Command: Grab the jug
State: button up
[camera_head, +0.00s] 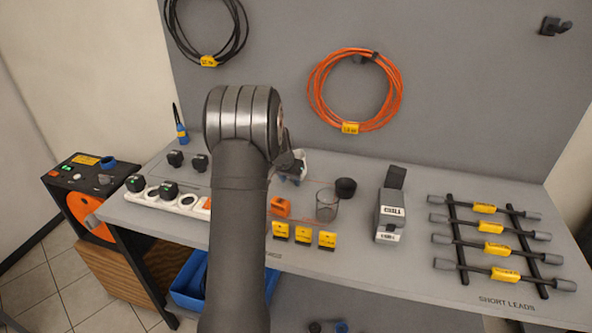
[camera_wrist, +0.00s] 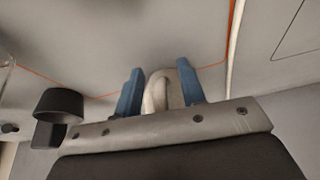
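The jug shows in the wrist view as a pale, rounded piece (camera_wrist: 160,90) between my two blue fingertips. In the head view a white vessel (camera_head: 301,161), apparently the same jug, shows just right of my arm, partly hidden by it. My gripper (camera_wrist: 160,88) has its fingers apart, one on each side of the pale piece, which nearly fills the gap. Whether both fingers press on it cannot be told. In the head view my gripper (camera_head: 290,176) is mostly behind my arm, with a little blue showing at the jug.
A clear glass beaker (camera_head: 327,205) and a black round cup (camera_head: 345,188) stand close right of the jug. An orange block (camera_head: 280,207) and yellow tags (camera_head: 304,235) stand in front. A grey labelled device (camera_head: 389,215) is farther right. The grey back panel (camera_head: 450,110) rises behind.

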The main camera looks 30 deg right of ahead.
grip_shut()
jog(key=shift+r, duration=0.15)
dwell(0.4)
jog(key=shift+r, duration=1.85)
jog(key=s+d+r, duration=0.5)
jog(key=s+r, duration=0.2)
jog(key=s, duration=0.3)
jog(key=shift+s, duration=0.2)
dwell(0.8)
